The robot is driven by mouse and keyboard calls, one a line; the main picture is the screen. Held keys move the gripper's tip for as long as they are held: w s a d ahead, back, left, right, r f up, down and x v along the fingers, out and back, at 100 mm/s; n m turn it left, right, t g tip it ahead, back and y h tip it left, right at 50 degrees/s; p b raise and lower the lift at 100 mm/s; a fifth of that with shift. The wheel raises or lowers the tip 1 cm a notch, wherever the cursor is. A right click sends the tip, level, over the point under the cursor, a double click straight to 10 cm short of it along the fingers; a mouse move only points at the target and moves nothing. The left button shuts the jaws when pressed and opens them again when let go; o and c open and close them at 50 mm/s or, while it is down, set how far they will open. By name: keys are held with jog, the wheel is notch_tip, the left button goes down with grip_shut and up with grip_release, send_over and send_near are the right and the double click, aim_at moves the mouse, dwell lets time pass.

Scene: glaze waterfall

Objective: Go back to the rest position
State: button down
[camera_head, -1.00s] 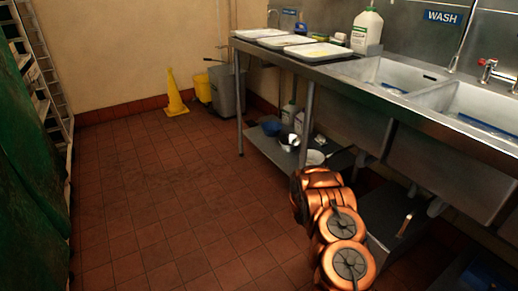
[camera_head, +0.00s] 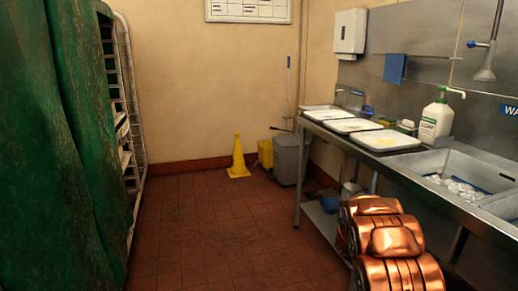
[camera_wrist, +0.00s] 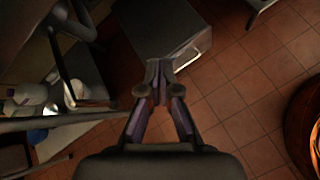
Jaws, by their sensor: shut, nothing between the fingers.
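My gripper (camera_wrist: 159,75) shows in the wrist view, pointing down over the tiled floor. Its fingers are together with nothing between them. A grey box-like unit (camera_wrist: 185,42) with a handle on its side lies below and just beyond the fingertips. In the head view my copper-coloured arm is at the lower right, in front of the steel sink counter (camera_head: 408,178), and the gripper itself is not seen there.
The red tiled floor (camera_head: 205,240) is open at the middle. A yellow cone (camera_head: 238,158) and a grey bin (camera_head: 287,159) stand at the back wall. A green curtain (camera_head: 55,150) covers a rack on the left. Trays (camera_head: 382,141) and a white pump bottle (camera_head: 436,121) stand on the counter.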

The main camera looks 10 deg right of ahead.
jog(key=s+a+r+m+y+p, duration=0.1)
jog(key=s+a+r+m+p, duration=0.15)
jog(key=s+a+r, duration=0.35)
jog(key=s+a+r+m+g+y+p, duration=0.1)
jog(key=s+a+r+m+p, duration=0.2)
jog(key=r, duration=0.6)
jog(key=s+a+r+m+y+p, duration=0.1)
jog(key=s+a+r+p, duration=0.2)
jog(key=a+r, duration=0.35)
jog(key=s+a+r+m+y+p, duration=0.1)
jog(key=s+a+r+y+p, duration=0.1)
jog(key=s+a+r, duration=0.3)
jog(key=s+a+r+m+y+p, duration=0.2)
jog(key=s+a+r+p, duration=0.2)
jog(key=s+a, duration=0.4)
jog(key=s+a+r+m+y+p, duration=0.2)
jog(key=s+a+r, duration=0.4)
jog(key=a, duration=0.5)
jog(key=shift+s+a+r+y+p, duration=0.3)
jog(key=shift+s+y+p, duration=0.3)
jog(key=shift+s+p, duration=0.3)
jog(key=shift+w+d, duration=0.1)
